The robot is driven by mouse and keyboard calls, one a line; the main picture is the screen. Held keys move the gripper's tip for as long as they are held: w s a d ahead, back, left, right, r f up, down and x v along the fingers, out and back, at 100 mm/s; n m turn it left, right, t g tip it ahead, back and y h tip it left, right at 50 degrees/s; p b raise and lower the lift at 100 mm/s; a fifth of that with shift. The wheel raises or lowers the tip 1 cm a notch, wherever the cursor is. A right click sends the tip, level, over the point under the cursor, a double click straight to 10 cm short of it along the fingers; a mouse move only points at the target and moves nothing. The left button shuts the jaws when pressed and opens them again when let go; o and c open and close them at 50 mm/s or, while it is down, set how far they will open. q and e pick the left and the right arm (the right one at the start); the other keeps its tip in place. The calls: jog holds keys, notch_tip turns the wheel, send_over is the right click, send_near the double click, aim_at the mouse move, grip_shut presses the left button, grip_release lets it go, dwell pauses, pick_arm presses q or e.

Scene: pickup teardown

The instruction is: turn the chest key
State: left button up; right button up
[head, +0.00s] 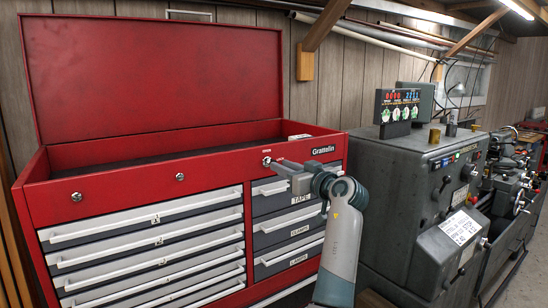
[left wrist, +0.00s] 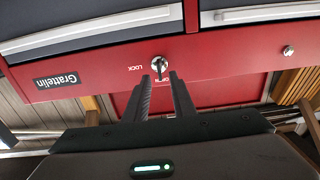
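The red tool chest (head: 130,180) stands with its lid raised. My left gripper (head: 277,168) is at the lock. In the left wrist view my left gripper (left wrist: 160,78) has two dark fingers apart, with a gap between them, their tips on either side of the key's handle. My right gripper is not in view.
Two round locks (head: 180,177) sit further left on the panel. Closed drawers (head: 150,237) with long pale handles fill the front below. A grey machine (head: 400,180) stands close on the right. The open lid (head: 155,78) rises behind, against the wood wall.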

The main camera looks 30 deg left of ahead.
pick_arm(q)
jog(key=shift+p+x, duration=0.85)
jog(key=shift+x, duration=1.8)
grip_shut()
